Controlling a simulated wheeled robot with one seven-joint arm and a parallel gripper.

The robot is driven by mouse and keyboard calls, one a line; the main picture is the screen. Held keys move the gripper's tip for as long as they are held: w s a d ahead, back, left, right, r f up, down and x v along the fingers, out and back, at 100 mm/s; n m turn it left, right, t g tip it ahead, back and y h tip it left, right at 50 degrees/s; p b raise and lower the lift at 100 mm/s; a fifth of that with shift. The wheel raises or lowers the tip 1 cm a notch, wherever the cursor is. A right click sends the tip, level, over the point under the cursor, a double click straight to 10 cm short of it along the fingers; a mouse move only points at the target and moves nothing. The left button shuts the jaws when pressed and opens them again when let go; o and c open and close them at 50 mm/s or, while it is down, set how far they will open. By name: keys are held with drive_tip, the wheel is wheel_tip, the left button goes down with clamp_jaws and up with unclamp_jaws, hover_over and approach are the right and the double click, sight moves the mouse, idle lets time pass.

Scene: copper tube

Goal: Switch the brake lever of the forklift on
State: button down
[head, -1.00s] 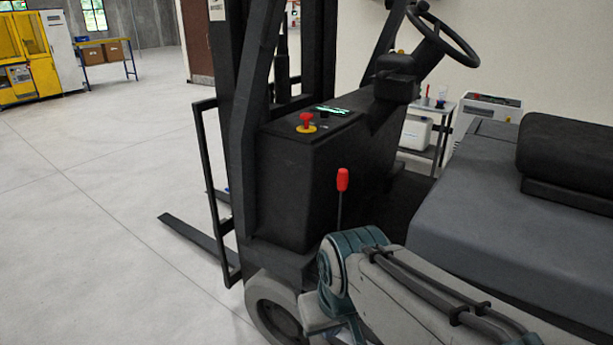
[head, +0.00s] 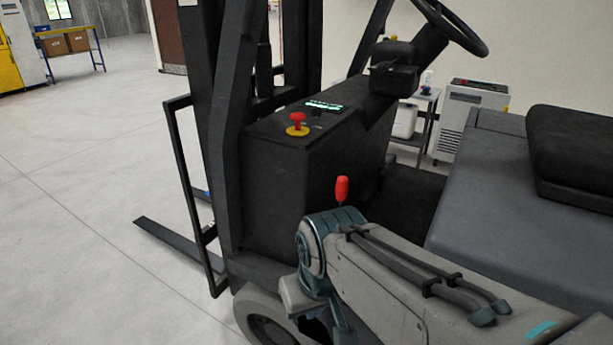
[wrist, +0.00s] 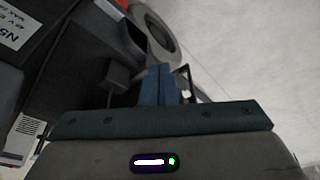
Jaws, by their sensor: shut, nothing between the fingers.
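The forklift (head: 290,180) fills the middle of the head view. A lever with a red handle (head: 342,189) stands beside its dark front console; it looks like the brake lever. My arm hides most of the lever's shaft. My gripper (wrist: 160,68) shows in the wrist view with its two blue fingers together and nothing between them. It points toward the forklift's lower side and a wheel (wrist: 165,40). In the head view the fingers cannot be made out. A small orange-red patch (wrist: 122,3) shows at the wrist view's top edge; I cannot tell what it is.
A red emergency knob on a yellow base (head: 297,124) sits on top of the console. The steering wheel (head: 455,30) and grey seat body (head: 500,190) are on the right. A fork (head: 175,245) sticks out left. The floor (head: 70,230) at left is clear.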

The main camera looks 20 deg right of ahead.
drive_tip(key=w+d+g+h, duration=0.2)
drive_tip(key=w+d+h, duration=0.3)
drive_tip(key=w, duration=0.5)
drive_tip(key=w+d+g+h, duration=0.2)
drive_tip(key=w+d+h, duration=0.3)
drive_tip(key=w, duration=0.5)
drive_tip(key=w+a+f+n+t+h, duration=0.1)
drive_tip(key=w+a+f+t+h, duration=0.1)
drive_tip(key=w+h, duration=0.6)
drive_tip(key=w, duration=0.7)
drive_tip(key=shift+a+t, duration=0.3)
drive_tip(key=shift+a, duration=0.05)
drive_tip(key=shift+s+d, duration=0.1)
drive_tip(key=d+p, duration=0.3)
drive_tip(key=d, duration=0.7)
drive_tip(key=shift+w, duration=0.4)
